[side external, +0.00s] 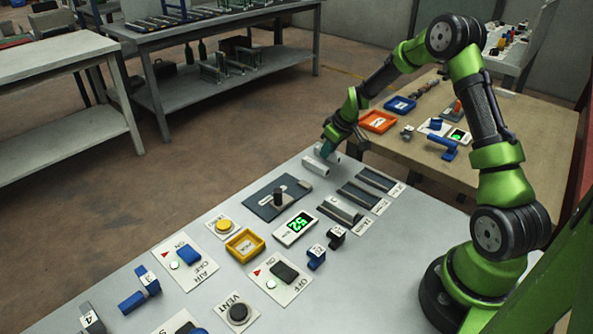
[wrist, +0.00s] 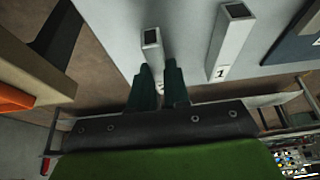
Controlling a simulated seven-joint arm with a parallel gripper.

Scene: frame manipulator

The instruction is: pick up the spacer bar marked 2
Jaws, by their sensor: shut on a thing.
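My gripper (wrist: 157,70) has its two dark teal fingers on either side of a grey hollow square bar (wrist: 153,45) in the wrist view, shut on it. The held bar is mostly hidden there.
The grey table (side external: 130,260) carries a dark plate (side external: 268,198) with a fixture, dark rails (side external: 360,195), a green display (side external: 296,227) and several switches nearer the front. A wooden table (side external: 500,170) with orange and blue trays stands beyond.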

